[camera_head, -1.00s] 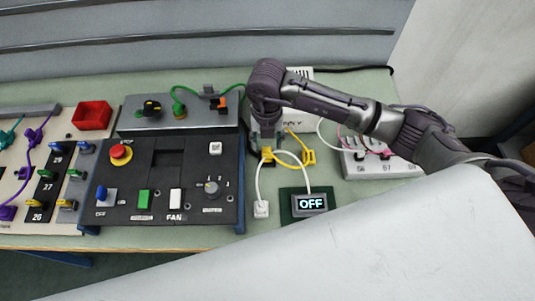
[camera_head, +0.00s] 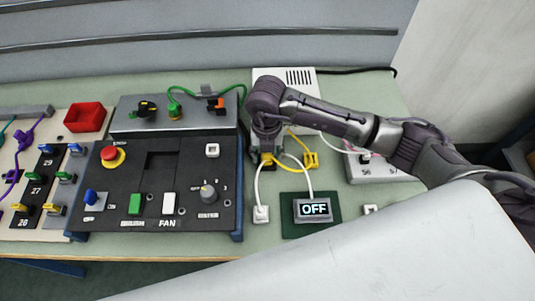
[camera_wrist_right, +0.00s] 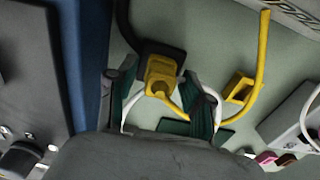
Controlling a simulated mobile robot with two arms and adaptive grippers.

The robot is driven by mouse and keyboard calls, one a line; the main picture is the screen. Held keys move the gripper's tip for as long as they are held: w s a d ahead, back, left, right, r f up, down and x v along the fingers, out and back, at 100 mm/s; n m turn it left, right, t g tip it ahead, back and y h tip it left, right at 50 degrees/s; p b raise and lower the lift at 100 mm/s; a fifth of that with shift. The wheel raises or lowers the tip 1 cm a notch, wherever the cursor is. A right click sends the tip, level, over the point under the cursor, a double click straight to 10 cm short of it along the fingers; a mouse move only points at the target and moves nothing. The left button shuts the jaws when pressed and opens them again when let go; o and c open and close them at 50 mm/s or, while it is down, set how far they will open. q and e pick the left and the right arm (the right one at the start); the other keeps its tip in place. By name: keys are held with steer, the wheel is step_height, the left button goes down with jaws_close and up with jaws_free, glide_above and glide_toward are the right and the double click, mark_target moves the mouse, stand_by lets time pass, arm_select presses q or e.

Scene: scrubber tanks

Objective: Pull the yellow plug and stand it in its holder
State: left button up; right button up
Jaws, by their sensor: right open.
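The yellow plug (camera_wrist_right: 162,72) sits in a black base in the right wrist view, with a yellow cable at it. In the head view it shows small (camera_head: 267,157), partly covered by my right gripper. A yellow open bracket (camera_wrist_right: 239,88), seemingly the holder, stands to the right of the plug; in the head view it shows too (camera_head: 311,160). My right gripper (camera_wrist_right: 160,92) is open, with one finger on each side of the plug as pictured; I cannot tell if they touch it. My left gripper is not in view.
A dark control panel (camera_head: 165,150) stands left of the plug. A display reading OFF (camera_head: 313,209) and a white plug (camera_head: 261,214) lie in front. A white vented box (camera_head: 296,85) stands behind. A grey block (camera_head: 385,170) is at right, partly behind my arm.

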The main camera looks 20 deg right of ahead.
steer(key=shift+c, duration=0.2)
stand_by(0.7)
jaws_close()
steer(key=o, duration=0.7)
jaws_free()
steer(key=shift+c, duration=0.2)
step_height(320, 180, up, 12)
